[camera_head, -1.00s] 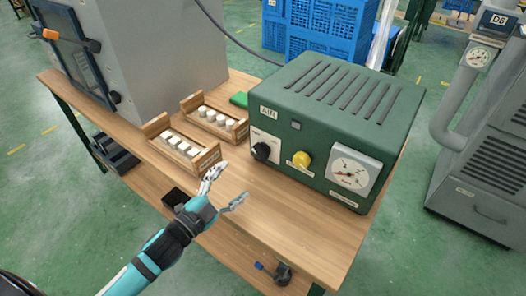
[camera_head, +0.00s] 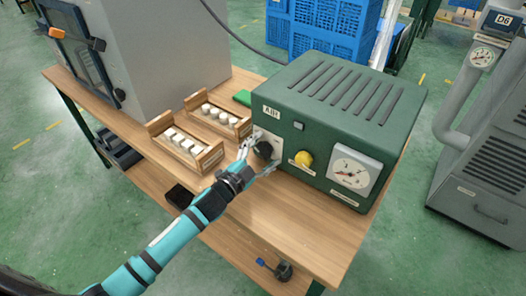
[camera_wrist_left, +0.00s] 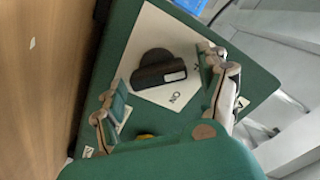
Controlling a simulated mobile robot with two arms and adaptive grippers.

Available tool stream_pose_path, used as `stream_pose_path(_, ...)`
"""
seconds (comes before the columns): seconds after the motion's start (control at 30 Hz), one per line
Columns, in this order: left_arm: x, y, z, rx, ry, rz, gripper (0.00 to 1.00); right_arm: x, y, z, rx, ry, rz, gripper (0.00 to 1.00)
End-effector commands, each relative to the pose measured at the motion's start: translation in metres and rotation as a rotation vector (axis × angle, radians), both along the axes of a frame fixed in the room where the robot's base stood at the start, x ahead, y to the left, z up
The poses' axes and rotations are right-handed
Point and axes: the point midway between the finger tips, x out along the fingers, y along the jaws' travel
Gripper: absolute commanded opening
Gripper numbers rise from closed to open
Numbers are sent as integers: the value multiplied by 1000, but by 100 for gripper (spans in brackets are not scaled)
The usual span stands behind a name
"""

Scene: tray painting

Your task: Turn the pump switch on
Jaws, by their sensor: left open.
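The pump switch (camera_head: 263,149) is a black rotary knob on a white plate at the left of the green box's front (camera_head: 335,125). In the left wrist view the knob (camera_wrist_left: 158,72) has a raised grip bar with a white mark, and an "ON" label is printed beside it. My left gripper (camera_head: 258,157) is open at the knob. In the left wrist view its fingers (camera_wrist_left: 165,78) stand apart on either side of the knob, with gaps showing. I cannot tell how deep the fingertips reach. My right gripper is not in view.
A yellow knob (camera_head: 303,158) and a round gauge (camera_head: 350,173) sit right of the switch. Two wooden racks with white pieces (camera_head: 185,143) stand left of the gripper on the wooden table (camera_head: 285,230). The table's front right is clear.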

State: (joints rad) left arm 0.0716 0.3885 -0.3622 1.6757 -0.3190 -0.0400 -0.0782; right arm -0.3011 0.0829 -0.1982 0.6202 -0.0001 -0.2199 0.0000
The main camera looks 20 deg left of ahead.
Motion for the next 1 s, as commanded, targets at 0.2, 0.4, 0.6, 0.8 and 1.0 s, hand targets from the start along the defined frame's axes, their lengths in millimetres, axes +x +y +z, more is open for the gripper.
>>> stream_pose_path(0.2, 0, 0, 0, 0, 0, 0, 54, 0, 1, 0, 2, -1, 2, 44)
stream_pose_path(0.4, 0, 0, 0, 0, 0, 0, 28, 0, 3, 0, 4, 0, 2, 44)
stream_pose_path(0.6, -1, 0, 0, 4, -1, 0, 19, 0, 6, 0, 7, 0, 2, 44)
stream_pose_path(0.8, -1, 0, -1, 48, -17, 0, 19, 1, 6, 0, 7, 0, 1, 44)
stream_pose_path(1.0, -1, -1, -2, 159, -57, -1, 19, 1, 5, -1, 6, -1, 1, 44)
